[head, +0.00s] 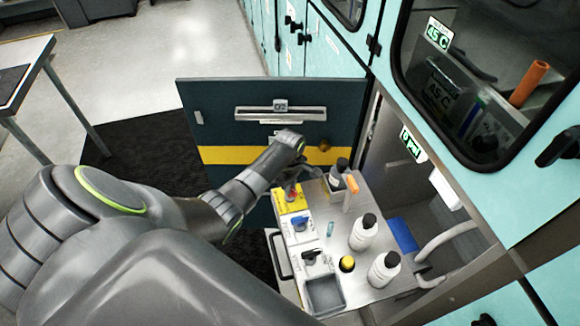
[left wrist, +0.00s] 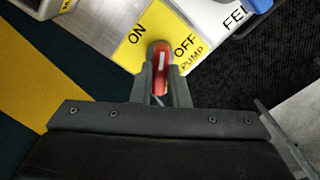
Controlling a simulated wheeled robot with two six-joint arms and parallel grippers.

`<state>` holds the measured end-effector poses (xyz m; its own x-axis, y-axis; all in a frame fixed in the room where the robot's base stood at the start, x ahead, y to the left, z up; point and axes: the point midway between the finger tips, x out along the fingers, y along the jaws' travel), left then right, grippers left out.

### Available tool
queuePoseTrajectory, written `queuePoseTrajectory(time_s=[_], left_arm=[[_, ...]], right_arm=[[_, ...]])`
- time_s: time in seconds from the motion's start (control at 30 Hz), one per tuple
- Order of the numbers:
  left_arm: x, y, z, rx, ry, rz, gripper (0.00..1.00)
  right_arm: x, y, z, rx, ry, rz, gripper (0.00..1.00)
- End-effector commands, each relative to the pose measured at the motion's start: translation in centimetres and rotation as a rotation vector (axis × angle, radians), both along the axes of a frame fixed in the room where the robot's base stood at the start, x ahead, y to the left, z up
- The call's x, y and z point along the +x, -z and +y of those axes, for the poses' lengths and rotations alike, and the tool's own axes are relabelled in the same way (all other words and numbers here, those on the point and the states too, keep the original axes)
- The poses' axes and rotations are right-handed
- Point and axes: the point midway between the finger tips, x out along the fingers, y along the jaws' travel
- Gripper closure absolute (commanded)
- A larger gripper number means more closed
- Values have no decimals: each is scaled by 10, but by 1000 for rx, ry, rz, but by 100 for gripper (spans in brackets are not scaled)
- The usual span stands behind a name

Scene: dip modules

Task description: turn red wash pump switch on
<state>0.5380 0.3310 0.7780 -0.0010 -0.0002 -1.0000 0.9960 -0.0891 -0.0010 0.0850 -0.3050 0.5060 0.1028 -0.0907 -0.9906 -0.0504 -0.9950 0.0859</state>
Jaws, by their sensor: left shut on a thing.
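The red wash pump switch (left wrist: 160,57) sits on a yellow plate (left wrist: 137,53) marked ON, OFF and PUMP. My left gripper (left wrist: 161,76) is shut on the red switch, one finger on each side. In the left wrist view the white line on its handle runs nearly straight up, between the ON and OFF labels. In the head view, the yellow plate (head: 293,204) is at the far left corner of the pull-out shelf, with my left gripper (head: 290,187) over it, mostly hiding the red switch. My right gripper is not in view.
A blue switch (head: 300,223) and a black switch (head: 311,257) stand along the same shelf edge. White bottles (head: 364,232) and an open grey tray (head: 325,294) are on the shelf (head: 335,250). An open dark door (head: 230,118) with a yellow stripe stands behind my gripper.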

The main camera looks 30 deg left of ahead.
Motion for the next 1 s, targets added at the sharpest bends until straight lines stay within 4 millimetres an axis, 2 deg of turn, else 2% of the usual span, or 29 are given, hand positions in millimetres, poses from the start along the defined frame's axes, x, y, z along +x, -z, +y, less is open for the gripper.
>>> queuePoseTrajectory(time_s=[0.03,0.4,0.7,1.0], left_arm=[[0,-7,1,1,-45,1,100],[1,-5,1,3,-397,0,100],[1,-3,1,3,-668,-1,100],[2,-2,1,3,-864,-3,100]], right_arm=[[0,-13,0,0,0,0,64],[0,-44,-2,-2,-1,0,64],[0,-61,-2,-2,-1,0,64],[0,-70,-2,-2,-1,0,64]])
